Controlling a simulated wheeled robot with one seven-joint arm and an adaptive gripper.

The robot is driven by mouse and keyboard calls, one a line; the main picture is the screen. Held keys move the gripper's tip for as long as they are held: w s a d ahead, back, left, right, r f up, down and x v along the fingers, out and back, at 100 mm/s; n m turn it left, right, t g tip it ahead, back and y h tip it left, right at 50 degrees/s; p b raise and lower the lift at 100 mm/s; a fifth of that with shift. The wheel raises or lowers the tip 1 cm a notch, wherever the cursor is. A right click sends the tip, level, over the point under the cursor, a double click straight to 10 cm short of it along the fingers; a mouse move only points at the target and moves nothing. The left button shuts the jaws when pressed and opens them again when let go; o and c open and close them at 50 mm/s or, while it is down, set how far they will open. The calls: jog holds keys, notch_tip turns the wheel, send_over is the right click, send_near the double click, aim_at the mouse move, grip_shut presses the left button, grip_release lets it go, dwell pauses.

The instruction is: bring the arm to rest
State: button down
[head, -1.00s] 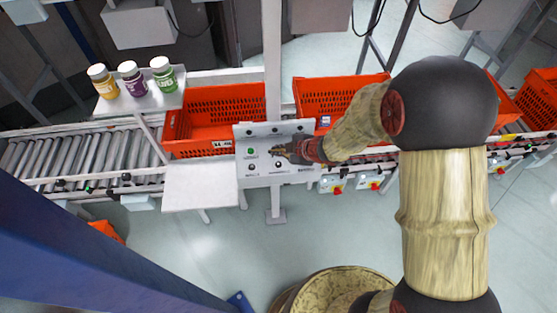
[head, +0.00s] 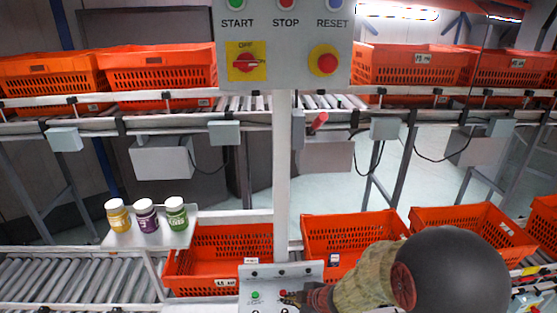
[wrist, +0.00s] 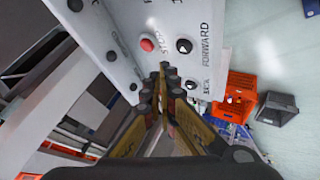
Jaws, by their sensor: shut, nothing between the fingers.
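My gripper (head: 287,297) shows at the bottom of the head view, at the end of my wood-textured arm with its black joint. Its tips are at the small grey control panel, by the red button (head: 283,293) and right of the green button (head: 255,295). In the wrist view my gripper (wrist: 165,76) has its dark fingers together, with nothing held. The tips are in front of the light panel (wrist: 125,30), below its red STOP button (wrist: 148,45) and left of the FORWARD knob (wrist: 184,46). I cannot tell whether they touch the panel.
Orange totes (head: 218,283) and (head: 352,222) stand on the lower line beside the panel post (head: 282,190). Three capped jars (head: 147,216) stand on a shelf at left. An upper conveyor with totes (head: 160,78) and a START/STOP/RESET box (head: 283,45) lies beyond.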

jog(key=d+f+m+h, duration=0.1)
jog(key=d, duration=0.1)
jog(key=s+d+m+h, duration=0.1)
jog(key=d, duration=0.2)
jog(key=s+d+f+m+h, duration=0.1)
jog(key=d, duration=0.1)
jog(key=shift+d+f+m+g+h, duration=0.3)
jog(key=shift+f+g, duration=0.05)
jog(key=shift+g, duration=0.05)
jog(key=s+d+r+m+g+h+b, duration=0.2)
jog(key=s+d+r+m+h+b, duration=0.15)
jog(key=s+d+r+m, duration=0.55)
jog(key=s+r+m+t+b, duration=0.1)
jog(key=s+r+b, duration=0.3)
jog(key=s, duration=0.4)
jog(key=s+a+r+m+t+y+b, duration=0.1)
jog(key=s+r+m+b, duration=0.2)
jog(key=s+r+b, duration=0.2)
jog(key=s, duration=0.3)
jog(key=shift+a+r+m, duration=0.3)
jog(key=shift+r+m, duration=0.05)
jog(key=shift+m, duration=0.05)
jog(key=shift+y, duration=0.25)
